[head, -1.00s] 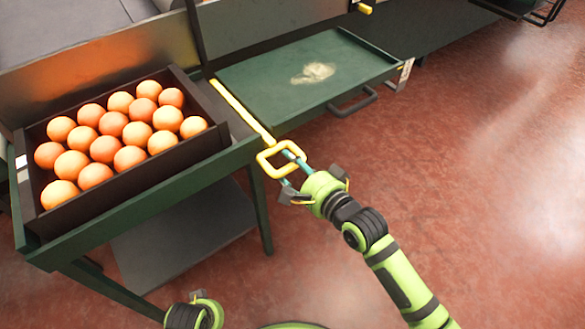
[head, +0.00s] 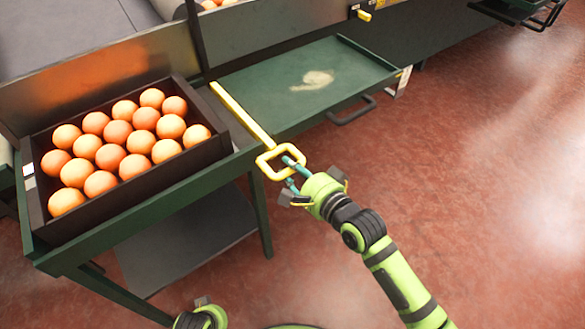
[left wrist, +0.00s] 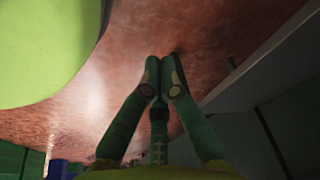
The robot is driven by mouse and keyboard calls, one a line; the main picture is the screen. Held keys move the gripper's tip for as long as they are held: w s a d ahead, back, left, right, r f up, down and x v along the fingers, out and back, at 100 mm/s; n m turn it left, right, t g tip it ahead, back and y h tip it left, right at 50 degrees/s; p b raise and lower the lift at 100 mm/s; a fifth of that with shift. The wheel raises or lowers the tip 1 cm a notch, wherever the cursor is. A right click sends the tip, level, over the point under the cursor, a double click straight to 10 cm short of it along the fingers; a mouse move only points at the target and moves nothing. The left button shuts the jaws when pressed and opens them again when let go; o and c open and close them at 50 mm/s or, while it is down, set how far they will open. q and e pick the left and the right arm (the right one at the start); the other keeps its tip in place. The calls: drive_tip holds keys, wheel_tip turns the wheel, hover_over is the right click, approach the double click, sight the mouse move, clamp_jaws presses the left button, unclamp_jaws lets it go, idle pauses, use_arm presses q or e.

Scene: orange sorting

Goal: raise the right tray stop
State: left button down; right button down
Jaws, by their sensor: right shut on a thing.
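The tray stop is a yellow bar (head: 240,113) with a square loop handle at its near end. It lies along the edge between the crate stand and the green tray (head: 345,65). My right gripper (head: 290,172) is shut on the loop's right side, with one teal finger through the loop. I cannot tell whether the bar is lifted off the edge. My left gripper (left wrist: 162,78) is empty over the red floor in the left wrist view, its fingertips together. Only a green and black part of my left arm shows at the bottom of the head view.
A dark crate (head: 145,178) of several oranges stands on the green stand, left of the bar. A pale patch (head: 312,80) marks the tray. A dark handle (head: 352,110) sticks out from the tray's front. The red floor at right is clear.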

wheel_tip(320, 180, up, 2)
drive_tip(key=shift+r+p, duration=0.25)
drive_tip(key=shift+p, duration=0.45)
use_arm(q)
drive_tip(key=shift+s+a+f+t+p, duration=0.1)
drive_tip(key=shift+s+f+t+p, duration=0.1)
drive_tip(key=shift+f, duration=0.35)
drive_tip(key=shift+s+a+f+t+p, duration=0.15)
drive_tip(key=shift+f+p, duration=0.1)
drive_tip(key=shift+f, duration=0.35)
drive_tip(key=shift+s+a+f+t+p, duration=0.1)
drive_tip(key=shift+s+f+p, duration=0.1)
drive_tip(key=shift+f, duration=0.35)
use_arm(e)
drive_tip(key=shift+w+r, duration=0.1)
drive_tip(key=shift+r, duration=0.5)
drive_tip(key=c, duration=1)
unclamp_jaws()
drive_tip(key=shift+r, duration=0.1)
